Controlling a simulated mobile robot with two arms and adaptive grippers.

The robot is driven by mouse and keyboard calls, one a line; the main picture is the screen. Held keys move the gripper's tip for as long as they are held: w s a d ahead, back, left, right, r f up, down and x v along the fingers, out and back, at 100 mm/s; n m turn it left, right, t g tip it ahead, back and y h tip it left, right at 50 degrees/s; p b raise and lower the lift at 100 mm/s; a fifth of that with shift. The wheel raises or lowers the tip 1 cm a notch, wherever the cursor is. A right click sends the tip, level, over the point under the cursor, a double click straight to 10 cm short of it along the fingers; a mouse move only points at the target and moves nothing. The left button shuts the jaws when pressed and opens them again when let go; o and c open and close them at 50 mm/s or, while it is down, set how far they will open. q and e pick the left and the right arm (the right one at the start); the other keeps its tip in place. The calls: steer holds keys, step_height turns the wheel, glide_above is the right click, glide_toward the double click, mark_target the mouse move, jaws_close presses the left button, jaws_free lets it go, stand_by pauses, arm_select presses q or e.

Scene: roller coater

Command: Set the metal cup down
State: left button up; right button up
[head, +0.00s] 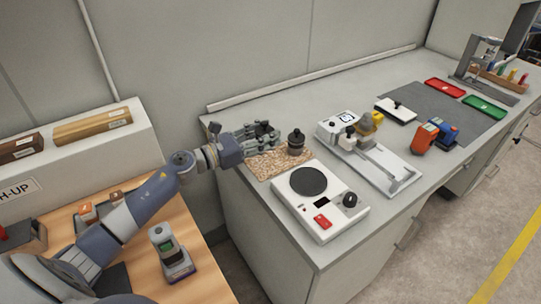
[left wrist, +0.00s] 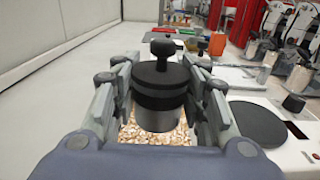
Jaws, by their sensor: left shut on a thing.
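The metal cup (head: 296,146) has a black lid with a round knob and a metal lower body. It is upright, over the speckled cork mat (head: 270,168) at the left end of the grey bench. My left gripper (head: 270,137) reaches in from the left and is shut on the cup. In the left wrist view the cup (left wrist: 158,112) stands between the two fingers, with the mat showing below it. I cannot tell whether its base touches the mat. My right gripper is not in view.
A white hotplate (head: 290,205) with a black disc stands in front of the mat. A white device with a tray (head: 395,180) is to the right. The bench behind the mat is clear.

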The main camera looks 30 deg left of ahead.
arm_select(q)
step_height(320, 180, down, 7)
steer(key=shift+r, duration=0.2)
stand_by(0.3)
steer(key=shift+f, duration=0.2)
steer(key=o, duration=1.2)
steer(key=shift+s+a+r, duration=0.1)
steer(key=shift+r, duration=0.1)
steer(key=shift+b+v, duration=0.8)
steer(key=shift+v, duration=5.1)
